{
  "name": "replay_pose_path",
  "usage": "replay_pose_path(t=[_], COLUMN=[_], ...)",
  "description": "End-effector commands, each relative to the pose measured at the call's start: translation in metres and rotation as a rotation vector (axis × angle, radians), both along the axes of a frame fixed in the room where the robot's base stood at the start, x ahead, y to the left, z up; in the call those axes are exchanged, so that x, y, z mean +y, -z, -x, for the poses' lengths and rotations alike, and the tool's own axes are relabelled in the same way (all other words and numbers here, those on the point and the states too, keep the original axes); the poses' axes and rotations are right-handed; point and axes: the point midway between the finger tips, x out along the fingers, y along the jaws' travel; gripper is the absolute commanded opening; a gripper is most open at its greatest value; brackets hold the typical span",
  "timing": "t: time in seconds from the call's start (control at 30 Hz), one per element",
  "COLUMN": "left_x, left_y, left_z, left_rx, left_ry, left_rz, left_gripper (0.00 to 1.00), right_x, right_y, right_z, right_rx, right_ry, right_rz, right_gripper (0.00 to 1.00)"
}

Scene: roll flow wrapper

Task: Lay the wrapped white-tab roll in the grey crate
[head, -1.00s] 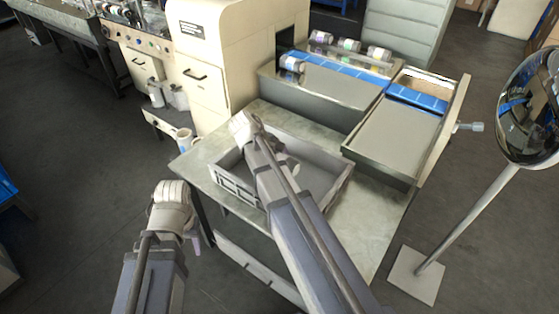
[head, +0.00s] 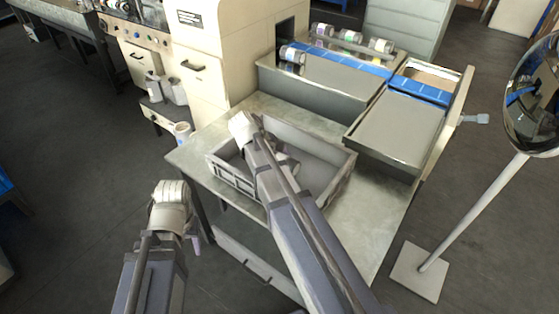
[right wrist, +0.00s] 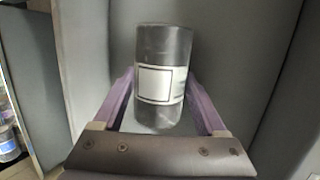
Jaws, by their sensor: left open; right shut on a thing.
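The grey crate (head: 342,178) stands on the metal-topped bench, partly covered by my right arm. In the right wrist view, my right gripper (right wrist: 163,100) is shut on a dark roll with a white label (right wrist: 163,75), its purple fingers on either side. Grey walls like the crate's surround the roll there. I cannot tell whether it touches the crate floor. My left gripper (head: 195,236) is open, low at the left, in front of the bench and away from the crate.
Several rolls (head: 350,37) sit on a rack behind the blue-edged feed table (head: 335,74). A shallow tray (head: 396,125) lies right of the crate. A round mirror (head: 533,95) on a stand is at the right.

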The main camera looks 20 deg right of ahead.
Motion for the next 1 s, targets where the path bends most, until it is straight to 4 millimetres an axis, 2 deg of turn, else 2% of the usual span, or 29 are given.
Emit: replay_pose_path(t=[0.57,0.6,0.83,1.0], left_x=[0.0,0.0,0.0,0.0], left_y=[0.012,0.012,0.011,0.012], left_z=[0.0,0.0,0.0,0.0], left_rx=[0.0,0.0,0.0,0.0], left_ry=[0.0,0.0,0.0,0.0], left_rz=[0.0,0.0,0.0,0.0], left_gripper=[0.46,0.46,0.46,0.46], right_x=[0.0,0.0,0.0,0.001], right_y=[0.012,0.012,0.011,0.012], right_z=[0.0,0.0,0.0,0.001], right_rx=[0.0,0.0,0.0,0.002], right_ry=[0.0,0.0,0.0,0.001], right_rz=[0.001,0.001,-0.001,-0.004], right_gripper=[0.0,0.75,1.0,1.0])
